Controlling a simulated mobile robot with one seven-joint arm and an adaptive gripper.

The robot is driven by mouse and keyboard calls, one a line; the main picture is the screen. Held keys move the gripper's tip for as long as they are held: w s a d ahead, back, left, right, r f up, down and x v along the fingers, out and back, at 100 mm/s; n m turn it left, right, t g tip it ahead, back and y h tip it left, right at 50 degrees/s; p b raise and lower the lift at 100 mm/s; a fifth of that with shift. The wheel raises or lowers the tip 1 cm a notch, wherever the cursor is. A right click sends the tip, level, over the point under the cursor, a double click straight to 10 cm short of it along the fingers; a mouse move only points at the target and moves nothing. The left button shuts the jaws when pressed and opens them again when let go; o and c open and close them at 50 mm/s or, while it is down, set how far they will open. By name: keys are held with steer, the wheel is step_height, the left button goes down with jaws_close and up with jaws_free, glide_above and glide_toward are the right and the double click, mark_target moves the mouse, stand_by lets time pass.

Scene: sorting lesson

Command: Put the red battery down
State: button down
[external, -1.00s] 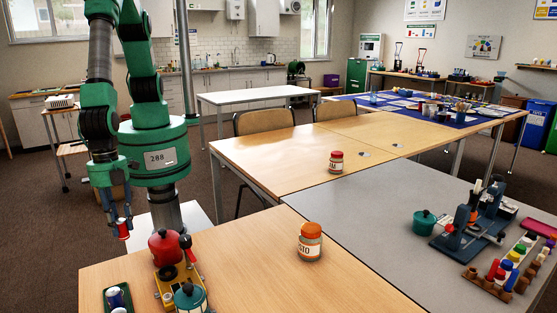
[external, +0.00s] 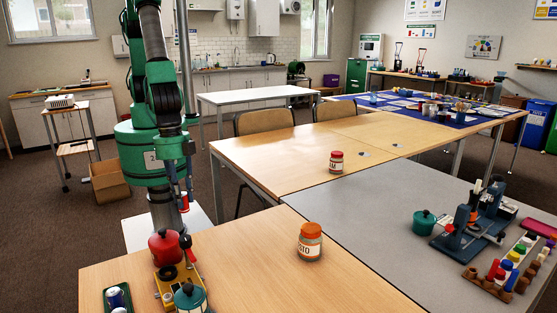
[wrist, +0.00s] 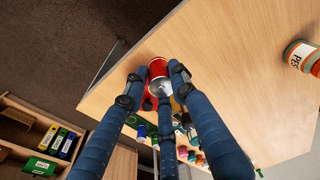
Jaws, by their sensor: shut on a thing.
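The red battery (external: 184,203) hangs from my gripper (external: 183,190) in the external view, in front of my green column and above the far left part of the near wooden table (external: 255,285). In the wrist view, the red battery (wrist: 158,68) sits between the fingertips of my gripper (wrist: 156,74), with its silver end toward the camera. The blue fingers are closed around it. The tabletop (wrist: 215,60) lies beyond it. Part of the battery is hidden by the fingers, and its exact height above the table cannot be told.
A red pot (external: 163,248) and a teal-lidded jar (external: 189,297) stand near the table's left side. A green tray (external: 106,306) holds a blue and silver can-shaped thing. An orange-lidded jar (external: 310,243) stands right of centre. The wood between is clear.

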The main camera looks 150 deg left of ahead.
steer(key=s+a+n, duration=0.2)
steer(key=s+a, duration=0.2)
steer(key=a, duration=0.7)
steer(key=s+a+n, duration=0.2)
steer(key=s+a, duration=0.2)
steer(key=a, duration=0.8)
steer(key=s+a+n, duration=0.2)
steer(key=s+a, duration=0.2)
steer(key=a, duration=0.7)
steer(key=s+a+n+y, duration=0.1)
steer(key=s+a+n, duration=0.2)
steer(key=s+a, duration=0.75)
steer(key=s+a+n, duration=0.2)
steer(key=s+a, duration=0.6)
steer(key=s, duration=0.6)
steer(key=shift+g, duration=0.3)
steer(key=shift+s+f+p, duration=0.2)
steer(key=shift+f, duration=1.1)
steer(key=shift+s+f+p, duration=0.15)
steer(key=shift+f, duration=1.15)
steer(key=shift+a, duration=0.15)
